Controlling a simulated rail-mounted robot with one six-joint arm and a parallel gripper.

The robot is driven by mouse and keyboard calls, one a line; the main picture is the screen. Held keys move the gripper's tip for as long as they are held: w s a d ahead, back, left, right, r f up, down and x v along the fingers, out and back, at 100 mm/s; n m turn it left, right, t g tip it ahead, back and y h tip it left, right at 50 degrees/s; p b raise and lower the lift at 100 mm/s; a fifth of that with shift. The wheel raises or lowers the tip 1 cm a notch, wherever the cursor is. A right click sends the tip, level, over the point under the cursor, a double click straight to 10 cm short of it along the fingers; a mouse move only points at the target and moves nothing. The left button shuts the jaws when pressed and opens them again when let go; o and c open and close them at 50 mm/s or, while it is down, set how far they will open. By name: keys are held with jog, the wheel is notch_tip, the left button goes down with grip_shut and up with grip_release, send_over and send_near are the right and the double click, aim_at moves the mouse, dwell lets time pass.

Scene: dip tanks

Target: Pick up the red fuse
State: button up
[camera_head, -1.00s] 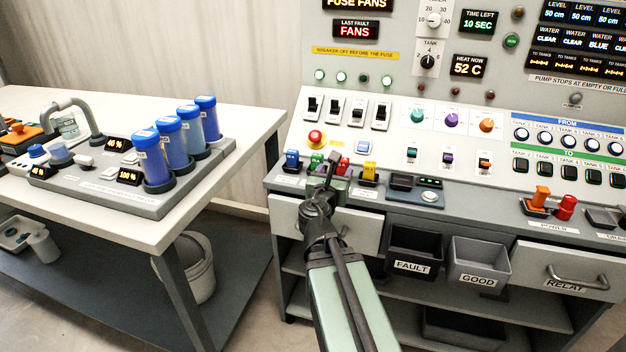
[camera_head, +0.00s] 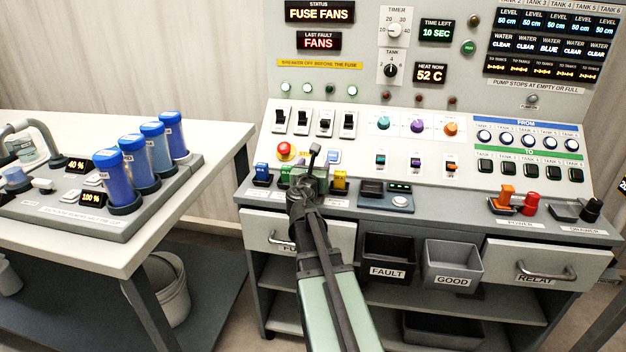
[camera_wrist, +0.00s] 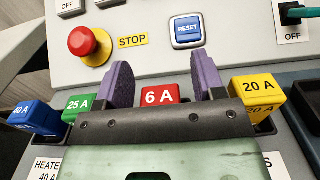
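The red fuse, marked 6 A (camera_wrist: 160,94), sits upright in its row on the console ledge in the wrist view. My gripper (camera_wrist: 161,70) is open, with one purple finger on each side of the red fuse. The gripper's body hides the fuse's lower part, and I cannot tell whether the fingers touch it. In the head view my gripper (camera_head: 312,168) is over the fuse row and largely hides the red fuse.
A green 25 A fuse (camera_wrist: 80,105) and a blue 40 A fuse (camera_wrist: 36,114) stand left; a yellow 20 A fuse (camera_wrist: 258,90) stands close right. Behind are the red stop button (camera_wrist: 82,41) and blue reset button (camera_wrist: 187,30). FAULT (camera_head: 388,262) and GOOD (camera_head: 452,262) bins hang below.

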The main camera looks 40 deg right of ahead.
jog(key=c, duration=0.9)
notch_tip(320, 180, up, 20)
jog(key=p, duration=2)
